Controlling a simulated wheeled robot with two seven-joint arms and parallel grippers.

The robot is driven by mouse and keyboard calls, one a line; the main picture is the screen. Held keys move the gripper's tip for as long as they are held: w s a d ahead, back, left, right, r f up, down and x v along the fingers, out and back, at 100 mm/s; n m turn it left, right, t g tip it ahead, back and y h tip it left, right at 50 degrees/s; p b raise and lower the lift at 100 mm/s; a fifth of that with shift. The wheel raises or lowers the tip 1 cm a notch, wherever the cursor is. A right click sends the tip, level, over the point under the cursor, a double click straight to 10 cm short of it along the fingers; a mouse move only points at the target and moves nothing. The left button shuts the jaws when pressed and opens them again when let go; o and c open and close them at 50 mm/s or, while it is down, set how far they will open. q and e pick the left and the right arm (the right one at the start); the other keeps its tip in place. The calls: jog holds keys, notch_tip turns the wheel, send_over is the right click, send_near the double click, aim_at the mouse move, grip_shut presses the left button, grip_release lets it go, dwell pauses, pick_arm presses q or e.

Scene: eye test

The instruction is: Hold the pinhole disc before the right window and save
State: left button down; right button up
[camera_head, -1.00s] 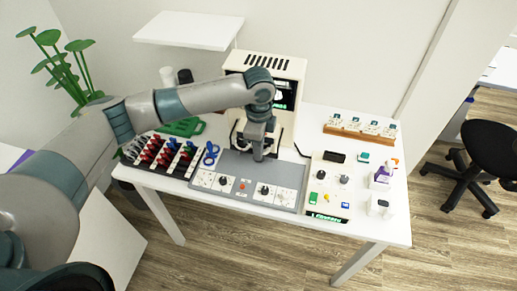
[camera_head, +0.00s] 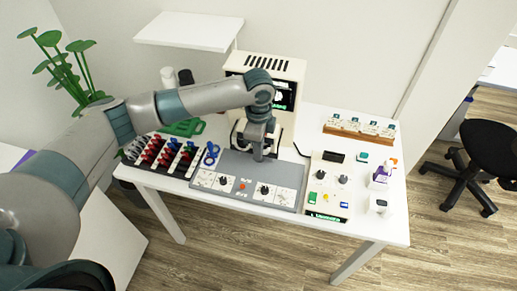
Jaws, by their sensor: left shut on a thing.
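My left gripper (camera_head: 259,155) points down over the back part of a grey panel (camera_head: 228,163), in front of a cream machine (camera_head: 297,72). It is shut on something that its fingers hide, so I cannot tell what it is. I cannot make out the pinhole disc or the windows; my forearm and wrist cover much of the machine's front. A dark screen (camera_head: 291,96) with a white shape and green text shows beside my wrist. A control box (camera_head: 339,171) with knobs, colored buttons and a green-lit display stands right of the panel. My right gripper is not in view.
A rack (camera_head: 146,166) of red, blue and black pieces lies left of the panel, next to a blue looped piece (camera_head: 211,153). A wooden holder (camera_head: 358,133) stands at the back right. A purple-white bottle (camera_head: 381,173) and white box (camera_head: 379,205) stand at the right edge.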

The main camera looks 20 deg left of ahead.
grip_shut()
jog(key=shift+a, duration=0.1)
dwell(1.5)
